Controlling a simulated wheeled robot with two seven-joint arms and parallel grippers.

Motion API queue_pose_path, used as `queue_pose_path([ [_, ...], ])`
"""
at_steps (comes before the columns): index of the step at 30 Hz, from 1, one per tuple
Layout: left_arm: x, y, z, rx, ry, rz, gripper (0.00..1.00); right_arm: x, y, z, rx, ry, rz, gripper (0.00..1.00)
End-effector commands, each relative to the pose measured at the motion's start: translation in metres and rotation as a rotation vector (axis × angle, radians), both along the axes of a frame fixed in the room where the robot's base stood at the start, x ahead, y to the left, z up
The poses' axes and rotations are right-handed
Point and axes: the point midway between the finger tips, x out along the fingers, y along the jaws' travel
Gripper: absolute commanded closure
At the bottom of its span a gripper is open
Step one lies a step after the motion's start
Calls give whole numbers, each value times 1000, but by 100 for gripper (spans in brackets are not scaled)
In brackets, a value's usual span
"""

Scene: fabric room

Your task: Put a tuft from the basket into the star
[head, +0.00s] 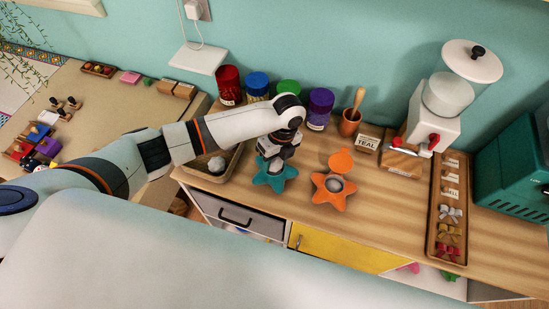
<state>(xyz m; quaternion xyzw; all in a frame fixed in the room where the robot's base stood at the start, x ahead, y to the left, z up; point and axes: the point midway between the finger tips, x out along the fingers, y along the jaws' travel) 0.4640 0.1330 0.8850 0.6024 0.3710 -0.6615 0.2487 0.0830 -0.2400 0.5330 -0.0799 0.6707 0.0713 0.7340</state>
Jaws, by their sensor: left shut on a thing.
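My left gripper (277,160) comes in from the left and points down over the teal star (267,182). It is shut on a small pale tuft (277,166), which shows at its fingertips above the star's middle; whether it touches the star I cannot tell. The gripper hides part of the star. The basket (231,165) is a shallow tray to the left, partly behind my arm, with a pale grey tuft (217,165) in it. An orange star (330,197) lies to the right with its round orange flap raised. My right gripper is not in view.
Red (229,85), blue (257,84), green and purple (320,106) jars stand along the wall. A small sign reading TEAL (367,144) stands near a white machine (436,105). A wooden tray of bows (432,240) lies at right.

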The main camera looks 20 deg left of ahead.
Motion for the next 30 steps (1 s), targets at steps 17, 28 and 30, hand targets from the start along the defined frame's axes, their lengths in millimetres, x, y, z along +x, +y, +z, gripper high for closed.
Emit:
queue_pose_path([
  [17,0,0,1,-1,-1,0,34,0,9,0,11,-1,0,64],
  [28,10,-7,54,-3,-6,-2,34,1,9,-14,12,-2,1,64],
  [30,12,-9,69,-3,-6,-2,34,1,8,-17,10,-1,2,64],
])
